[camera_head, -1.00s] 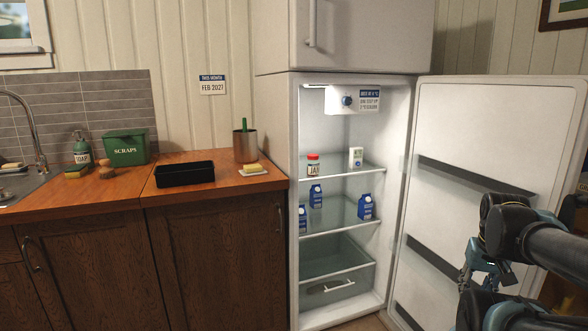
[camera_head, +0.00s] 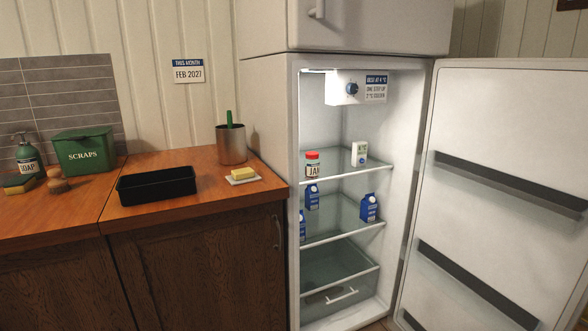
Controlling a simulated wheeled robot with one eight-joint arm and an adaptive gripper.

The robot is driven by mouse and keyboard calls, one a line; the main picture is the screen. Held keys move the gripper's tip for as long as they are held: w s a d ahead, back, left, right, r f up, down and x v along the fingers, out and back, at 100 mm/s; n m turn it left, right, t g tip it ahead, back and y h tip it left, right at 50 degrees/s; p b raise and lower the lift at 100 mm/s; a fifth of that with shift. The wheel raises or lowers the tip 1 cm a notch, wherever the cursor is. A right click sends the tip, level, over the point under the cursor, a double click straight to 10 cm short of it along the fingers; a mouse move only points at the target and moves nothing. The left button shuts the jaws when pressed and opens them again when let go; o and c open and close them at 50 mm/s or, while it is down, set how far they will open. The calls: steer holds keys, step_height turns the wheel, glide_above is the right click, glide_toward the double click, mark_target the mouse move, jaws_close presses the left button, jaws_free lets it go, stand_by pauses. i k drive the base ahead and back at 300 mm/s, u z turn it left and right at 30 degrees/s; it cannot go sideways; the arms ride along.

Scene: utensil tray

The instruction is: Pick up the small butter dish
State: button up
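The small butter dish (camera_head: 243,180) is a flat white dish with a yellow block of butter (camera_head: 243,173) on it. It lies on the wooden counter (camera_head: 215,212) near the right end, close to the open fridge. It stands to the right of the black tray and in front of the metal utensil pot. Nothing covers it. My gripper is not in this view now.
A black tray (camera_head: 157,196), a metal pot (camera_head: 231,150) with a green handle, a green scraps bin (camera_head: 84,155) and a soap bottle (camera_head: 28,160) stand on the counter. The fridge door (camera_head: 490,140) is wide open at right. Cartons and a jar (camera_head: 312,165) are inside.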

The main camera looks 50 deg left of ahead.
mark_target(240, 175)
steer(key=z, duration=0.7)
steer(key=k, duration=2.9)
steer(key=u, duration=1.5)
steer(key=i, duration=1)
